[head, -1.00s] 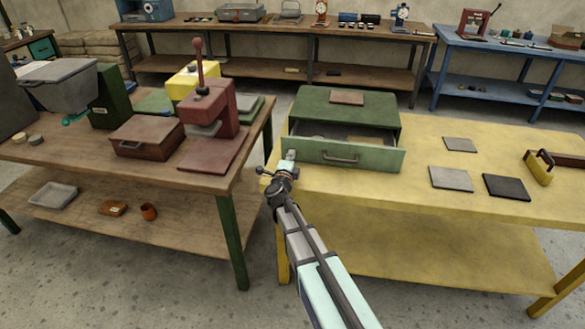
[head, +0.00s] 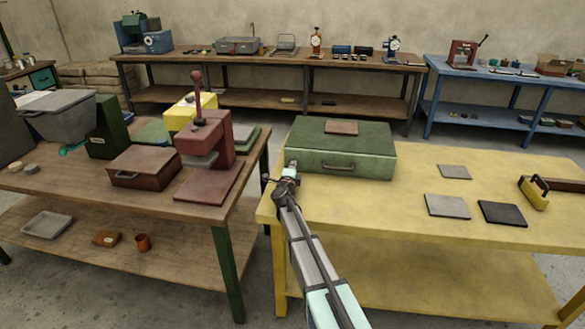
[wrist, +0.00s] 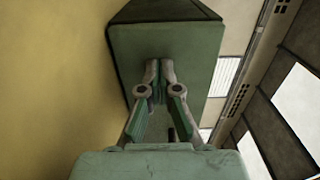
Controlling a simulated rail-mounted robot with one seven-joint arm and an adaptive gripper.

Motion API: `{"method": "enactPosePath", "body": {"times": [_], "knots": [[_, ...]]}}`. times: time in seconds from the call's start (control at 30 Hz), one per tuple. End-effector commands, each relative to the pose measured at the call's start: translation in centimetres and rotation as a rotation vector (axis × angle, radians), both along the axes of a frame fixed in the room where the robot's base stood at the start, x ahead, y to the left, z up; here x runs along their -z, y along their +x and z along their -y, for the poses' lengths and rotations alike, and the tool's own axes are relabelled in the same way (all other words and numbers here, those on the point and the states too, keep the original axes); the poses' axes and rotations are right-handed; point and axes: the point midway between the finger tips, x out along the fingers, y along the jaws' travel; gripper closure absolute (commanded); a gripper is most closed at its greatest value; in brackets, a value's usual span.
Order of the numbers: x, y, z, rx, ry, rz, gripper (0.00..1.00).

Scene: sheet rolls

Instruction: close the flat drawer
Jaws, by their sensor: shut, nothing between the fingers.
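The flat drawer (head: 340,165) is the front of a low green cabinet (head: 335,133) on the yellow table. Its front looks flush with the cabinet body, with no gap showing. A dark bar handle (head: 338,167) sits at the middle of the front. My gripper (head: 291,166) is at the left end of the drawer front. In the wrist view my gripper (wrist: 160,70) is shut and empty, its fingertips at the green front (wrist: 195,55). I cannot tell whether they still touch it.
A brown plate (head: 341,128) lies on the cabinet top. Grey plates (head: 447,205) and a black plate (head: 502,213) lie on the yellow table (head: 400,235) to the right. A brown bench with a red press (head: 207,150) stands to the left, across a narrow gap.

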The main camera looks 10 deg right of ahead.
Motion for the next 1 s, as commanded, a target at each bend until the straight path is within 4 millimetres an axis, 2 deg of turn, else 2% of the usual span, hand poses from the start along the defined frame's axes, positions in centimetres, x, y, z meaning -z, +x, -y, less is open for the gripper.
{"method": "enactPosePath", "body": {"times": [0.03,0.27,0.47,0.67,1.0], "knots": [[-0.2,0.5,0.2,0.001,-0.002,0.003,1.0],[-0.3,0.7,0.2,0.002,-0.003,0.004,1.0],[-0.4,-0.1,-0.1,0.002,-0.004,0.005,1.0],[-0.4,-2.9,-1.0,0.001,-0.002,0.002,1.0],[-0.1,-9.7,-3.7,0.001,-0.002,0.001,1.0]]}}
